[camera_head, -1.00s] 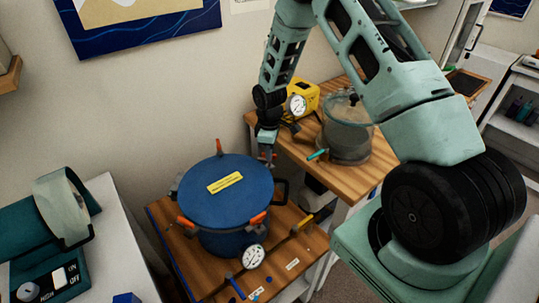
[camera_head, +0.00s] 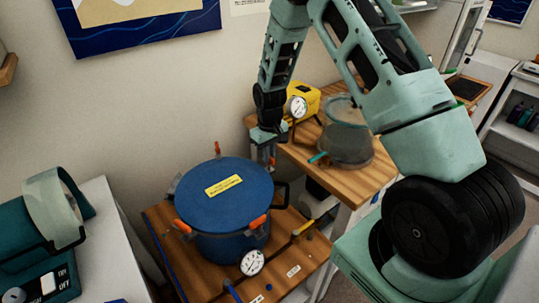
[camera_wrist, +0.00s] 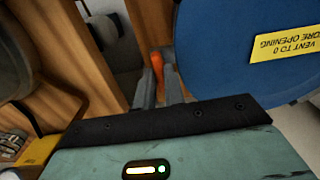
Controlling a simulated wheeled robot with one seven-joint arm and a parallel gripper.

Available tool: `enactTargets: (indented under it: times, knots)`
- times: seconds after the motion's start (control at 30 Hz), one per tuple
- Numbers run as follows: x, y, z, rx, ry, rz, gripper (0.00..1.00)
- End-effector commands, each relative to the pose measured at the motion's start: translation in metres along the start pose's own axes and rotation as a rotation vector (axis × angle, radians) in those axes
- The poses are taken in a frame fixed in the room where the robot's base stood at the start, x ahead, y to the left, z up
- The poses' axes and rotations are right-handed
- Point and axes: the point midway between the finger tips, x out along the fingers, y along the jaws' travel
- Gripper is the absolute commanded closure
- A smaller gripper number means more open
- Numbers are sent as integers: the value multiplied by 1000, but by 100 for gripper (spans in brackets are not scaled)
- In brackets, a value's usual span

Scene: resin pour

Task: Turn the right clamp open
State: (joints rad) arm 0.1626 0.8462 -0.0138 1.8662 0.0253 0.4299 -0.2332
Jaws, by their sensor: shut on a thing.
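The pressure pot (camera_head: 228,243) is blue with a yellow label (camera_head: 223,185) on its flat lid (camera_head: 205,200). My gripper (camera_head: 267,158) is at the pot's back right side, pointing down. In the wrist view its two fingers (camera_wrist: 160,88) are on either side of the upright orange handle of the right clamp (camera_wrist: 157,66) and shut on it. The handle stands beside the lid's edge. The clamp's lower part is hidden. Other orange-handled clamps show at the back (camera_head: 217,148), front left (camera_head: 182,226) and front right (camera_head: 258,222); the back one is upright, the front ones lean.
A round gauge (camera_head: 252,263) is at the pot's front. A clear vessel (camera_head: 346,130) and a yellow device (camera_head: 303,100) stand on the wooden bench (camera_head: 372,178) behind, close to my gripper. A wall is at the back left.

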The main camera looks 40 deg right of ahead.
Motion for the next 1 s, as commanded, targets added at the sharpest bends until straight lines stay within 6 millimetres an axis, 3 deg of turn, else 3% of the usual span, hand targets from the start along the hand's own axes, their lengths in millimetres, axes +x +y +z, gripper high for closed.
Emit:
enactTargets:
  times: [0.5, 0.6, 1.0]
  knots:
    - [-2, 1, -1, 22, 4, 1, 100]
    - [-2, 1, -1, 22, 4, 1, 67]
    - [-7, 0, -1, 20, 3, 1, 67]
